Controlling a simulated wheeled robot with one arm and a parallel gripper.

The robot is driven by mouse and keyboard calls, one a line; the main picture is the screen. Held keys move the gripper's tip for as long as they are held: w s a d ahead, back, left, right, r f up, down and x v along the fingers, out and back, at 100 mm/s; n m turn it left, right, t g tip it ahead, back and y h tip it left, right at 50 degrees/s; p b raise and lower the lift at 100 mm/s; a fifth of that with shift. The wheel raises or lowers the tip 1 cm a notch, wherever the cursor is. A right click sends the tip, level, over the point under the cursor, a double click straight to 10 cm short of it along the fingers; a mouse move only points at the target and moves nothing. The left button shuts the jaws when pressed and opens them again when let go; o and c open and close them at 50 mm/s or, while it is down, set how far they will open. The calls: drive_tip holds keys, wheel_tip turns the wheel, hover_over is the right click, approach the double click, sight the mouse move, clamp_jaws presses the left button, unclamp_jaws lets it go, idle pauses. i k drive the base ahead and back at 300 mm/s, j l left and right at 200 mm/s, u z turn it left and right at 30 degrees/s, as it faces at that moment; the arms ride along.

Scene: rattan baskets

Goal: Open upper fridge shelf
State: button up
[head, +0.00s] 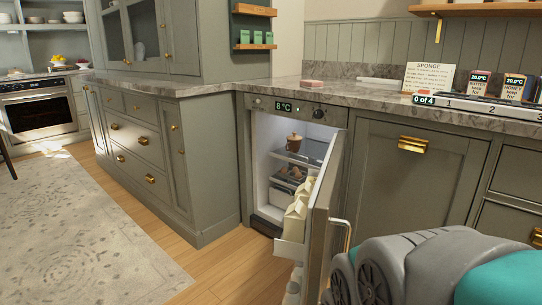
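The small under-counter fridge (262,165) stands in the middle of the view, with its display reading 8°C. Its door (320,215) is swung open toward me, with a light vertical handle (345,232) on its outer side. The upper shelf (290,157) is inside the lit fridge, and a brown lidded pot (294,142) stands on it. I cannot tell whether this shelf is pulled out. Below it is a lower level with brownish round items (288,177). The door partly hides the fridge's right side. My gripper is not in view; only my grey and teal arm shows at lower right.
Pale cartons (294,220) sit in the door rack. The marble counter (385,97) runs above, with a sponge card (429,76) and a numbered strip reading "0 of 4". Drawer cabinets (135,140) stand at left. The wooden floor (230,270) before the fridge is clear.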

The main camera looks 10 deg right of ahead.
sight(317, 138)
drive_tip(key=i+j+z, duration=0.1)
drive_tip(key=j, duration=0.25)
drive_tip(key=i+j, duration=0.2)
drive_tip(key=j, duration=0.2)
drive_tip(key=i+j+z, duration=0.15)
drive_tip(key=j, duration=0.25)
drive_tip(key=i+j, duration=0.15)
drive_tip(key=j, duration=0.25)
drive_tip(key=i+j+z, duration=0.15)
drive_tip(key=i, duration=0.55)
drive_tip(key=i+j+z, duration=0.15)
drive_tip(key=i, duration=0.55)
